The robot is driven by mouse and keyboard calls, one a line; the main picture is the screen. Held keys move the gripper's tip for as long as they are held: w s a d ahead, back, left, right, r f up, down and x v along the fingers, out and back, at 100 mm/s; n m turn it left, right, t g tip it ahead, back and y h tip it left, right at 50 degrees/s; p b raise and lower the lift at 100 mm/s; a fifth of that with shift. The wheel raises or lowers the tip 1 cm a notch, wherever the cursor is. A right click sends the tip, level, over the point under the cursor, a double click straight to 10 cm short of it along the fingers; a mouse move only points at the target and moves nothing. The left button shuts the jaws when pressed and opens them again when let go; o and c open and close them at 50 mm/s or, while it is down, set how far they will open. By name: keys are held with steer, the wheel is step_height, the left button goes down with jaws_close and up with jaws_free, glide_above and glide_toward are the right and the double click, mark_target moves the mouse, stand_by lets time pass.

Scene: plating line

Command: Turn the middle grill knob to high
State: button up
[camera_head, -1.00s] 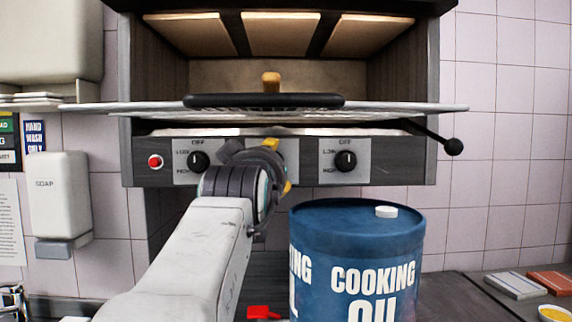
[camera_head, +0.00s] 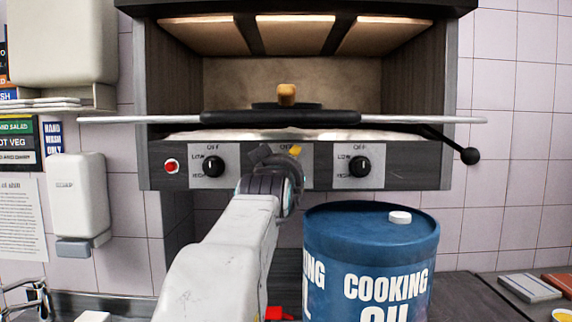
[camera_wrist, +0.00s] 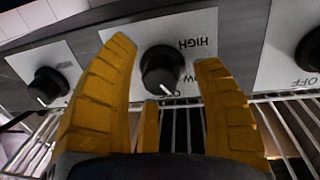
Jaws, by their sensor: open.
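The middle grill knob (camera_wrist: 161,69) is a black round knob on a white plate in the wrist view. HIGH, LOW and part of OFF are printed around it, upside down there. My gripper (camera_wrist: 168,62) is open, with a yellow finger on each side of the knob; I cannot tell whether they touch it. In the head view my gripper (camera_head: 290,152) is in front of the middle plate (camera_head: 299,176) and hides the middle knob.
The left knob (camera_head: 213,166) and right knob (camera_head: 359,167) flank the middle one. A wire rack with a dark front handle (camera_head: 280,118) juts out above the panel. A blue cooking oil drum (camera_head: 371,245) stands below right. A red button (camera_head: 171,167) is at the panel's left.

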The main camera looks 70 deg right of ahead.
steer(key=shift+d, duration=0.3)
steer(key=shift+c, duration=0.3)
jaws_close()
stand_by(0.3)
